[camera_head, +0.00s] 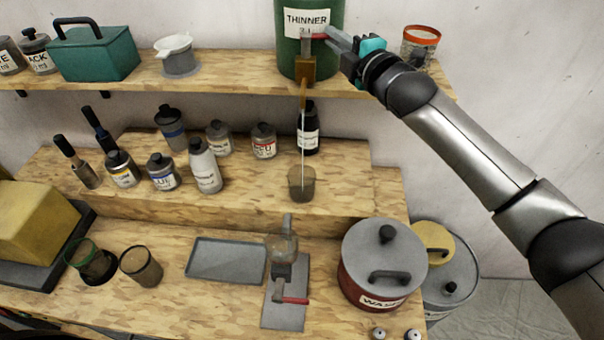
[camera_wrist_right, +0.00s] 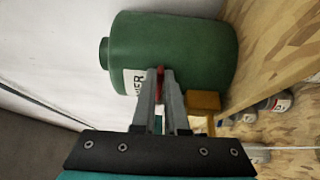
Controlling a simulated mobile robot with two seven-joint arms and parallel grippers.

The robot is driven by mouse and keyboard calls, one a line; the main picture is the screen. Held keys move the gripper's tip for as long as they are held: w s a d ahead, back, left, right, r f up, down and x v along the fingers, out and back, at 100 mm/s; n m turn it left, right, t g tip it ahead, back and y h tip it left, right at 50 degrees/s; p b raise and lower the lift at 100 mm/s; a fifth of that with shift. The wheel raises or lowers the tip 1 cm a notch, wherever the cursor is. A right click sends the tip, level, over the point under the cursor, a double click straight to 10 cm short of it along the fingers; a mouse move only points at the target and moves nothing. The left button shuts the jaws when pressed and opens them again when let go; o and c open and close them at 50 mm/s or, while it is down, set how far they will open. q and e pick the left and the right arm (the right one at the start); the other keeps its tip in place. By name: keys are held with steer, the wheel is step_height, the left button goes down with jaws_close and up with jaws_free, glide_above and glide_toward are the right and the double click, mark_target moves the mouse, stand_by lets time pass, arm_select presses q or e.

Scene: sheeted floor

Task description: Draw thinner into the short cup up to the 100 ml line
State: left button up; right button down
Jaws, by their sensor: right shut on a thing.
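The green thinner drum (camera_head: 308,55) stands on the upper shelf, with a brass tap (camera_head: 308,69) at its front. My right gripper (camera_head: 328,37) is shut on the tap's red lever (camera_head: 314,37); the wrist view shows the lever (camera_wrist_right: 159,76) between the fingers. A thin pale stream (camera_head: 303,135) runs straight down from the spout into the short cup (camera_head: 302,190). The cup is small, see-through and brownish, and stands upright on the middle step below the tap. Its level and line marks are too small to read. My left gripper is not in view.
A dark bottle (camera_head: 308,130) stands behind the stream. Several paint bottles and jars stand left of the cup. Two cups, a grey tray (camera_head: 226,259), a small stand with a glass bowl (camera_head: 281,246) and a red waste can (camera_head: 377,270) are on the lower bench.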

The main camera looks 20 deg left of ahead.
steer(key=shift+w+r+n+g+y, duration=0.1)
steer(key=shift+r+n+g+y, duration=0.05)
steer(key=shift+n+g+y, duration=0.4)
steer(key=shift+r+y, duration=0.15)
steer(key=shift+y, duration=0.1)
steer(key=shift+n, duration=0.25)
